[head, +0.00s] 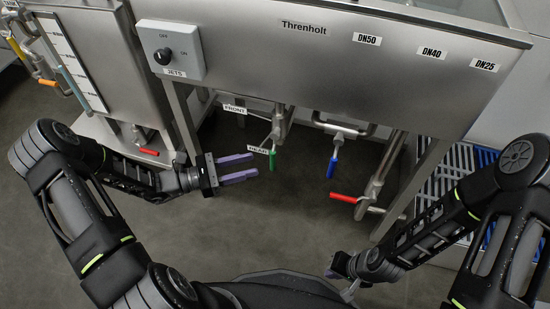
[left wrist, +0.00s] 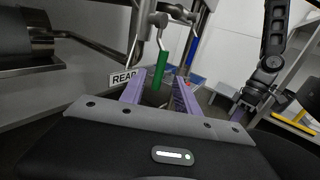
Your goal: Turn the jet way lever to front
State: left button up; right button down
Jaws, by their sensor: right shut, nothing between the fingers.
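The lever with the green handle (head: 272,160) hangs below the steel tank, by the REAR label (head: 258,150). The FRONT label (head: 235,109) is further back and left. My left gripper (head: 256,165) is open, its two purple fingers pointing right, with the tips just left of the green handle. In the left wrist view the green handle (left wrist: 160,70) stands upright, lined up with the gap between the fingers (left wrist: 157,92). I cannot tell whether they touch it. My right gripper (head: 337,268) is shut and empty, low at the right, away from the levers.
A blue-handled valve (head: 331,169) and a red-handled valve (head: 343,198) hang further right under the tank. A grey JETS switch box (head: 171,50) is on the tank front. A steel leg (head: 184,120) stands behind my left gripper. The floor below is clear.

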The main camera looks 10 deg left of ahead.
aim_at(273, 171)
pick_arm(q)
jog(key=b+x, duration=0.1)
jog(key=x, duration=0.6)
jog(key=shift+w+d+b, duration=0.15)
jog(key=shift+d+b, duration=0.2)
jog(key=shift+b, duration=0.05)
jog(key=shift+c, duration=0.6)
grip_shut()
dwell(0.6)
